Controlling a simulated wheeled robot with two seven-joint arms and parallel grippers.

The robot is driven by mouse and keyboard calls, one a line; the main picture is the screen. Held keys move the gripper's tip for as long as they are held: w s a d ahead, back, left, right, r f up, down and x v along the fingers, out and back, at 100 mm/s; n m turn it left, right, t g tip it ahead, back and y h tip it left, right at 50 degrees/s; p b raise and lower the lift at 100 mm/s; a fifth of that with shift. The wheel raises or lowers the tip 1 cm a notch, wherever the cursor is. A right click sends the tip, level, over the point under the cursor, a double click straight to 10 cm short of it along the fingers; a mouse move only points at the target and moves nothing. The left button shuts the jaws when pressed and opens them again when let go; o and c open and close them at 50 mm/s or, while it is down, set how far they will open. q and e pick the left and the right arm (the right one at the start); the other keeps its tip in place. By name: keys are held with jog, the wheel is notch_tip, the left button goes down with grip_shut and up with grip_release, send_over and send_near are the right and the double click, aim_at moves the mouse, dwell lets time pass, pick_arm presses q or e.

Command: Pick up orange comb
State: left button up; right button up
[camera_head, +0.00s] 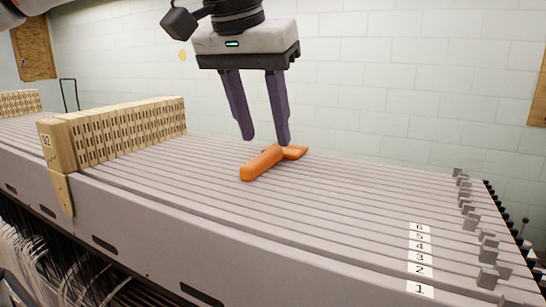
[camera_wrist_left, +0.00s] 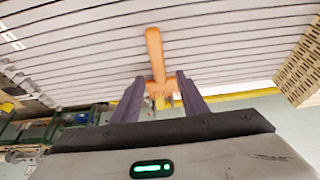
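The orange comb (camera_head: 264,162) lies on the grey slatted top of the machine, near the middle of the head view. It has a thick handle pointing toward the front left and a crosspiece at its far end. My left gripper (camera_head: 265,142) is open just above the comb, with its two purple fingers pointing down. In the left wrist view the comb (camera_wrist_left: 154,55) has its handle pointing away, and its crosspiece lies at the open fingertips (camera_wrist_left: 157,84). I cannot tell whether the fingers touch it. My right gripper is not in view.
A row of tan perforated blocks (camera_head: 125,130) stands on the slats to the left. Numbered labels (camera_head: 420,258) and small grey blocks (camera_head: 487,278) sit at the right end. The slats around the comb are clear. A pale tiled wall (camera_head: 400,80) is behind.

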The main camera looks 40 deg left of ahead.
aim_at(270, 151)
pick_arm(q)
jog(key=shift+x, duration=1.9)
jog(key=shift+f, duration=0.1)
jog(key=shift+c, duration=0.2)
grip_shut()
